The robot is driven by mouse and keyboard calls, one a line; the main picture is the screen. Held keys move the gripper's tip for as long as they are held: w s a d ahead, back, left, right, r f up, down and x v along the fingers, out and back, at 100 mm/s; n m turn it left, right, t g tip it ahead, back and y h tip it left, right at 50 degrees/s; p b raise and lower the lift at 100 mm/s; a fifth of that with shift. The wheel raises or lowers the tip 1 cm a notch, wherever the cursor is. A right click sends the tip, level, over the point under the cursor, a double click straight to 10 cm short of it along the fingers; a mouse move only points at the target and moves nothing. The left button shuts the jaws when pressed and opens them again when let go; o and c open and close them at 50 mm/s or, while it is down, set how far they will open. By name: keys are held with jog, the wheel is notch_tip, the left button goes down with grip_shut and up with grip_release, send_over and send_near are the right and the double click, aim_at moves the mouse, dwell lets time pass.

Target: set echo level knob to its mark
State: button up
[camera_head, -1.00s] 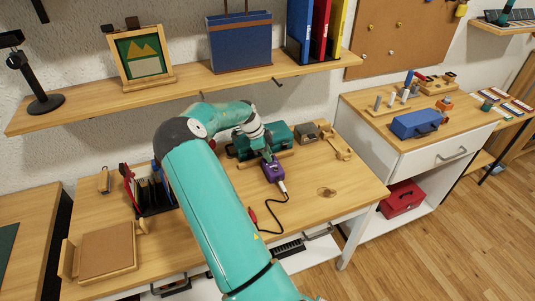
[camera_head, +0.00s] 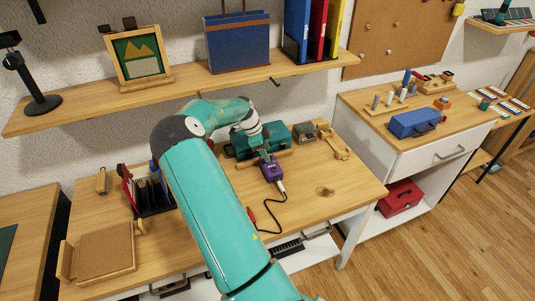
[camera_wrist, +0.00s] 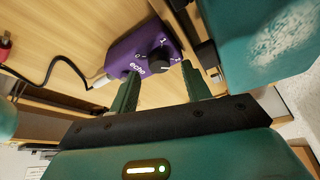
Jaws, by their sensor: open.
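The purple echo box (camera_head: 272,173) lies on the wooden table, below my gripper (camera_head: 266,159) in the head view. In the wrist view the echo box (camera_wrist: 125,56) shows the word "echo", pale scale marks and a black echo level knob (camera_wrist: 160,60). My gripper (camera_wrist: 160,68) is open, with one finger on each side of the knob in the picture. I cannot tell whether the fingers touch the knob or are still short of it. The knob's pointer and the target mark are too small to make out surely.
A black cable (camera_head: 283,208) with a white plug runs from the box across the table to a red end. A teal case (camera_head: 277,135) lies close behind the box, with a grey device (camera_head: 305,132) to its right.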

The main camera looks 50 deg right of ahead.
jog(key=s+a+r, duration=0.9)
jog(key=a+r, duration=0.1)
jog(key=r, duration=0.1)
jog(key=shift+s+a+r, duration=0.25)
dwell(0.3)
jog(key=w+a+r+n+t+y, duration=0.2)
jog(key=a+r+n, duration=0.1)
jog(key=a+n, duration=0.55)
jog(key=w+a+r+n+t+y, duration=0.1)
jog(key=a+r+n+t, duration=0.3)
jog(key=a, duration=0.8)
jog(key=s+a+r+n+t, duration=0.1)
jog(key=s+a+r+n, duration=0.3)
jog(key=a+n, duration=0.4)
jog(key=s+a+r+n+t, duration=0.2)
jog(key=s+a+r+n, duration=0.2)
jog(key=a+n, duration=0.4)
jog(key=shift+s+a+r, duration=0.4)
jog(key=shift+a+r, duration=0.15)
jog(key=shift+r, duration=0.1)
